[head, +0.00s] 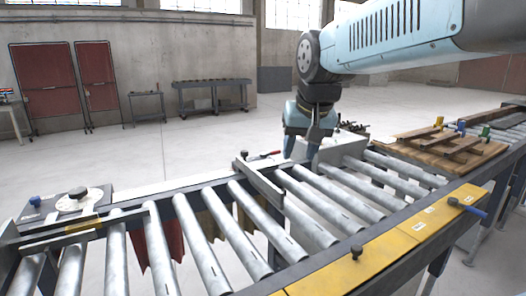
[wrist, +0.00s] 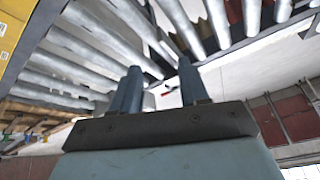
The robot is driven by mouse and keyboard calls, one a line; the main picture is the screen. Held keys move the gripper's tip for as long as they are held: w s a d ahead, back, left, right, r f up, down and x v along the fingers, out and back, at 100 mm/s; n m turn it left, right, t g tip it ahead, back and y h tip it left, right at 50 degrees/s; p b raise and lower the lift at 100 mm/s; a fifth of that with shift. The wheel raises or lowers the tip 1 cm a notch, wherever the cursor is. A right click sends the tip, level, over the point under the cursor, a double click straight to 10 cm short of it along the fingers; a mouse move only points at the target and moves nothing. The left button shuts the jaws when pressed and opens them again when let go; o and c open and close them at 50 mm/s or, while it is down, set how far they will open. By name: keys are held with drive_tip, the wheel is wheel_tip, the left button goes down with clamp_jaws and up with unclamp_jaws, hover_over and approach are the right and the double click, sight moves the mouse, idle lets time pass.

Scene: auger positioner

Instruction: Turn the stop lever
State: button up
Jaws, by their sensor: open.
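A small lever with a red handle (head: 266,155) sits at the far rail, beside a dark knob (head: 243,154) at the end of a metal stop bar (head: 260,186) lying across the rollers. In the wrist view a small red handle (wrist: 169,89) shows between my fingers, beyond the tips. My gripper (head: 300,150) is open and empty, pointing down near the far rail, to the right of the red handle. Its two blue fingers (wrist: 160,68) stand apart in the wrist view. Whether they touch the lever cannot be told.
Conveyor rollers (head: 205,247) run along the front. A grey box (head: 342,146) stands close behind and right of my gripper. A wooden pallet (head: 440,152) lies on the right.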

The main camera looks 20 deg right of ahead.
drive_tip(key=w+d+r+m, duration=0.1)
drive_tip(key=w+r+m, duration=0.1)
drive_tip(key=w, duration=0.5)
drive_tip(key=w+d+r+m, duration=0.1)
drive_tip(key=w+r+m, duration=0.1)
drive_tip(key=w, duration=0.5)
drive_tip(key=m+g, duration=0.3)
drive_tip(key=m, duration=0.6)
hover_over(271, 153)
drive_tip(key=s+d, duration=0.2)
drive_tip(key=d, duration=0.1)
wheel_tip(271, 153, down, 10)
drive_tip(key=w+f, duration=0.1)
drive_tip(key=f, duration=0.3)
drive_tip(key=w+f, duration=0.1)
drive_tip(key=f, duration=0.3)
drive_tip(key=w+f, duration=0.1)
drive_tip(key=f, duration=0.4)
drive_tip(key=shift+a, duration=0.2)
clamp_jaws()
